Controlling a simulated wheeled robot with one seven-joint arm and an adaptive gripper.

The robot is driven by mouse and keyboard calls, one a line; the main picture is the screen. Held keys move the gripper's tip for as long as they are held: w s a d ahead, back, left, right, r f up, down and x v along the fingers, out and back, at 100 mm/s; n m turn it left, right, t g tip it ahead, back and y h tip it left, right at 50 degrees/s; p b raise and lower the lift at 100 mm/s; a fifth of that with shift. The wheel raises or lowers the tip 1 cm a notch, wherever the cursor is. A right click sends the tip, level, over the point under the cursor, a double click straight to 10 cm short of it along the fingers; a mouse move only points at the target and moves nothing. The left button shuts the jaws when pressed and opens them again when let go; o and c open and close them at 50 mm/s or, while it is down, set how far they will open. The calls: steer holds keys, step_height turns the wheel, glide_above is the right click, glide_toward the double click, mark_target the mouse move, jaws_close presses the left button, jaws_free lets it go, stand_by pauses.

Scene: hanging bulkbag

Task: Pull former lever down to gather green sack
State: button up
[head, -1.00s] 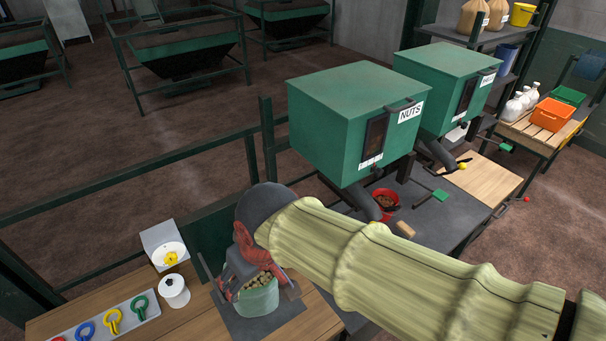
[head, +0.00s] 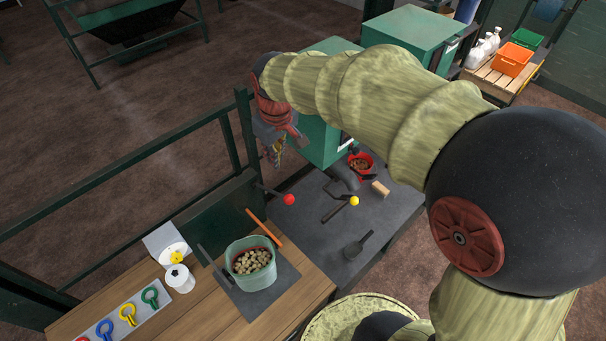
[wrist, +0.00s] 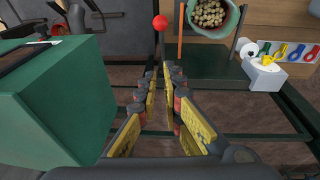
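The green sack (head: 240,277), filled with brown nuts, stands open on a dark plate on the wooden bench. It also shows at the top of the wrist view (wrist: 233,22). A lever with a red knob (head: 288,199) stands behind and to the right of the sack; its knob shows in the wrist view (wrist: 160,22). Which part is the former lever is not certain. My gripper (wrist: 165,85) is open and empty, its yellow-padded fingers apart, with the red knob beyond the fingertips. In the head view my gripper (head: 274,148) is up beside the green hopper, apart from sack and lever.
An orange bar (head: 265,228) and a dark bar (head: 214,266) flank the sack. A yellow-knobbed lever (head: 354,201) and a scoop (head: 357,245) are on the grey table. A green hopper (wrist: 60,95) is close on the wrist view's left. Dark rails (head: 120,175) stand behind the bench.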

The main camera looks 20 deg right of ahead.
steer(key=shift+n, duration=0.3)
jaws_close()
steer(key=p, duration=0.2)
glide_above(283, 196)
steer(key=x, duration=0.4)
steer(key=s+x, duration=0.1)
steer(key=x, duration=0.6)
steer(key=shift+s+a+f, duration=0.25)
steer(key=shift+s+f, duration=0.1)
steer(key=shift+f, duration=0.2)
steer(key=shift+s+d+f, duration=0.1)
steer(key=shift+s+f, duration=0.15)
steer(key=shift+d+f, duration=0.1)
steer(key=shift+f, duration=0.2)
steer(key=shift+f, duration=0.1)
